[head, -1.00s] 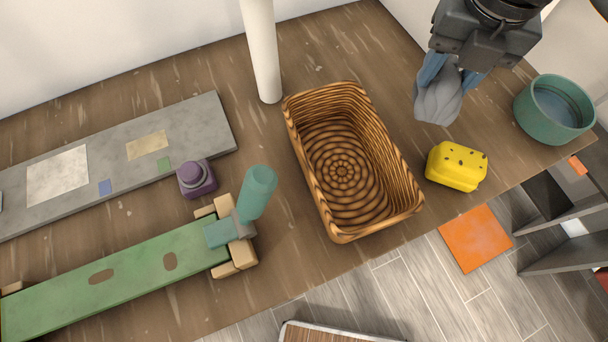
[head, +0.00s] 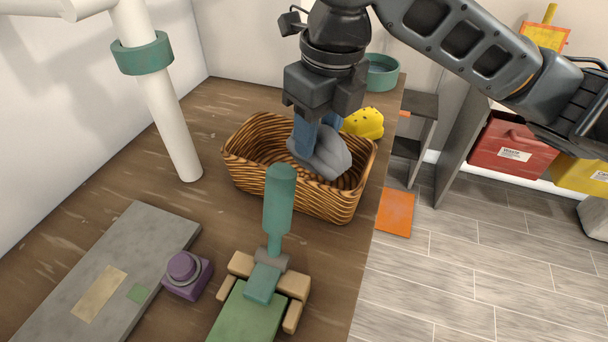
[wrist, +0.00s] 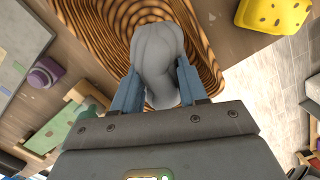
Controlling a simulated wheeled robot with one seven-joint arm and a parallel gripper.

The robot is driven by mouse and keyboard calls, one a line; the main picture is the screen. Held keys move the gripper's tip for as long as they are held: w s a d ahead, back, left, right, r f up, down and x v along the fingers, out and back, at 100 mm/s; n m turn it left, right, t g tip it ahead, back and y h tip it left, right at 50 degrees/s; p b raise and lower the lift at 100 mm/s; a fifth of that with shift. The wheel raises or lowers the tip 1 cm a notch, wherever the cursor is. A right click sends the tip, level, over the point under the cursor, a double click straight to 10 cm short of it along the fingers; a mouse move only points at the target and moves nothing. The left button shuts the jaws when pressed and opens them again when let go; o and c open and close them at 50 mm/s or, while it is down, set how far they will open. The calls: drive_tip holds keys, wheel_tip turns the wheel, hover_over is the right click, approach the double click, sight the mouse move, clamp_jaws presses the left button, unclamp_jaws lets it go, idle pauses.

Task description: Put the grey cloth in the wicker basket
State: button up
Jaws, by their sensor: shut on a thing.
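The grey cloth (head: 322,153) hangs bunched from my gripper (head: 318,135), whose blue fingers are shut on it. In the head view the cloth overlaps the opening of the wicker basket (head: 335,205). In the wrist view the cloth (wrist: 158,60) sits between the two fingers (wrist: 158,88), with the basket (wrist: 100,35) behind and below it. The basket stands upright on the wooden table, and the part of its inside that shows is empty. I cannot tell how far the cloth is above the basket floor.
A yellow spotted block (head: 365,123) and a teal bowl (head: 382,75) stand beyond the basket. A teal-handled tool (head: 278,200) rises in front of it. A purple knob (head: 186,273) and a white pole (head: 168,115) are at the left. The table edge is close on the right.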

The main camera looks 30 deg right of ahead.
sight(324, 129)
drive_tip(key=shift+f, duration=3.2)
drive_tip(key=shift+f, duration=0.2)
drive_tip(key=o, duration=1)
drive_tip(key=shift+r, duration=0.15)
drive_tip(key=r, duration=0.4)
drive_tip(key=s+r, duration=0.1)
drive_tip(key=r, duration=0.7)
drive_tip(key=shift+s+d, duration=0.15)
drive_tip(key=shift+s, duration=0.1)
